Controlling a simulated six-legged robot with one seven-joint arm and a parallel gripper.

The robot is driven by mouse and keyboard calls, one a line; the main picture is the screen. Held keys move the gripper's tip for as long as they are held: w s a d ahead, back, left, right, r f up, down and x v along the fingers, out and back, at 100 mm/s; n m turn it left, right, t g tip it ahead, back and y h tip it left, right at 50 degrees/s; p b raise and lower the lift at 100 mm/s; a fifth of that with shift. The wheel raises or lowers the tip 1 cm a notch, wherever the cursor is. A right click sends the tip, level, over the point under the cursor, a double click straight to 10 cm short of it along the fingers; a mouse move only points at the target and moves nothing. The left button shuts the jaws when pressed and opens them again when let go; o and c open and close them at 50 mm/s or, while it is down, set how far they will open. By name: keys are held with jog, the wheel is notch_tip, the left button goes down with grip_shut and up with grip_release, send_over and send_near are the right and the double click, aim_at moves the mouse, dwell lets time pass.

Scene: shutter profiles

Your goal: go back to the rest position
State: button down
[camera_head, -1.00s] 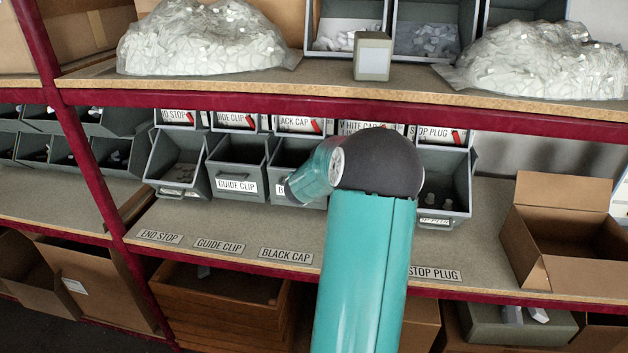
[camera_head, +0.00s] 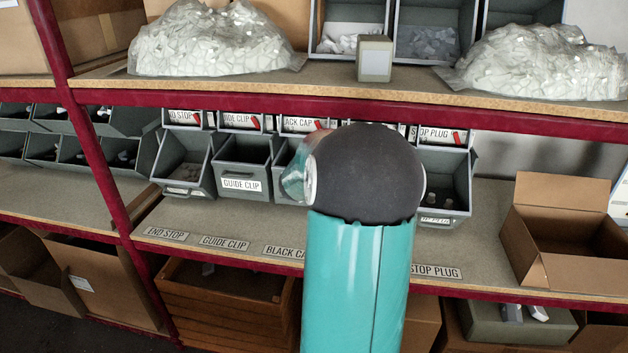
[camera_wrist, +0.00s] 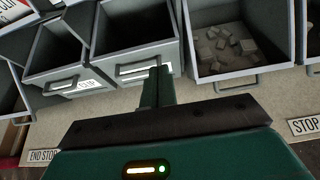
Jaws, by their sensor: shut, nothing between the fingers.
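My gripper (camera_wrist: 157,86) shows in the wrist view with its two green fingers together and nothing between them. It is in front of the row of grey bins, over the shelf strip. A bin with grey pieces (camera_wrist: 232,45) lies to the right of the fingers, and an empty-looking bin (camera_wrist: 140,75) is just behind them. In the head view my turquoise arm and its dark round joint stand in front of the shelf, and my gripper is hidden behind them.
The GUIDE CLIP bin (camera_head: 240,184) and an open cardboard box (camera_head: 590,268) stand on the middle shelf. Bagged white parts (camera_head: 210,40) and a small grey box (camera_head: 375,60) are on the shelf above. The shelf board (camera_head: 490,225) is bare between the bins and the cardboard box.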

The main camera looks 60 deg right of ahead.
jog(key=shift+s+a+r, duration=0.25)
jog(key=shift+a+r, duration=0.4)
jog(key=w+a+r+n+t+y, duration=0.2)
jog(key=w+a+n+y, duration=0.1)
jog(key=a+n, duration=0.65)
jog(key=w+a+r+n+t+y, duration=0.1)
jog(key=w+a+r+n+y, duration=0.15)
jog(key=a+n, duration=0.7)
jog(key=w+a+r+n+t+y, duration=0.25)
jog(key=a+n, duration=0.35)
jog(key=a, duration=0.8)
jog(key=s+a+n+g+y, duration=0.25)
jog(key=s+a+n, duration=0.35)
jog(key=a+n, duration=0.55)
jog(key=s+a+f+n+g, duration=0.1)
jog(key=s+a+n, duration=0.2)
jog(key=s+n, duration=0.3)
jog(key=s+a+f+n+g+y, duration=0.1)
jog(key=s+a+f+n, duration=0.1)
jog(key=s+n, duration=0.4)
jog(key=shift+s+a+n+g, duration=0.3)
jog(key=shift+s+a+n, duration=0.05)
jog(key=shift+s+a, duration=0.35)
